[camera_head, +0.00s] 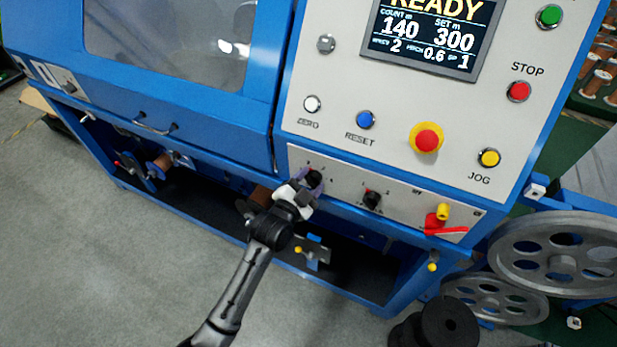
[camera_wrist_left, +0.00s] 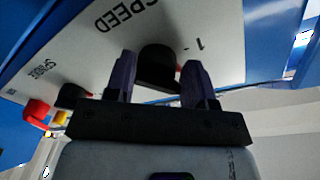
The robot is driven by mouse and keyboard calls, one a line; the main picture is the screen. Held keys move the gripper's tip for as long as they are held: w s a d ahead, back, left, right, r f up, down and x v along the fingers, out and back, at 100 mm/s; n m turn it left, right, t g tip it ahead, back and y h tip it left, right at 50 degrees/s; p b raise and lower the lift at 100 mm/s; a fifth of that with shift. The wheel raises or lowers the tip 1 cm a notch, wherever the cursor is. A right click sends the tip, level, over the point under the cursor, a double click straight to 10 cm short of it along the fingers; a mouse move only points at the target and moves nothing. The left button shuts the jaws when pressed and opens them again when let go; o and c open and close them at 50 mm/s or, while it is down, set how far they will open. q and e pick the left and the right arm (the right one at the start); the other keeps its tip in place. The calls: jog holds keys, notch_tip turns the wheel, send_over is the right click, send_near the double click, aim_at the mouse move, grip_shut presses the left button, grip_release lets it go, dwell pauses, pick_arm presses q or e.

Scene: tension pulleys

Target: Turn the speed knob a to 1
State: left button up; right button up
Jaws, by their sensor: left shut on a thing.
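The speed knob (camera_head: 315,178) is a black knob on the lower pale panel, partly hidden by my left gripper (camera_head: 302,187) in the head view. In the left wrist view the black knob (camera_wrist_left: 157,66) sits under the SPEED label, between the two fingers of my left gripper (camera_wrist_left: 158,80), which is shut on it. A small red mark shows at the knob's right side. The machine's display (camera_head: 423,35) reads READY, 140, 300, 2, 0.6 and 1. My right gripper is not in view.
A second black knob (camera_head: 372,199) sits to the right, then a red and yellow switch (camera_head: 437,219). Buttons and a red emergency stop (camera_head: 427,139) are above. Spoked wheels (camera_head: 558,252) stand at the lower right. The grey floor (camera_head: 110,270) at left is clear.

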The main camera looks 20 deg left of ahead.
pick_arm(q)
jog(key=n+p, duration=0.1)
jog(key=n, duration=0.1)
jog(key=n+p, duration=0.2)
jog(key=shift+d+f+n, duration=0.15)
jog(key=shift+f+n, duration=0.05)
jog(key=shift+n, duration=0.2)
jog(key=n+p, duration=0.2)
jog(key=n, duration=0.1)
jog(key=shift+t+y, duration=0.3)
jog(key=shift+d+f+n+p, duration=0.1)
jog(key=shift+n+p, duration=0.5)
jog(key=shift+n, duration=0.8)
jog(key=o, duration=0.5)
jog(key=shift+o, duration=1.3)
jog(key=shift+d, duration=0.15)
jog(key=shift+s, duration=0.1)
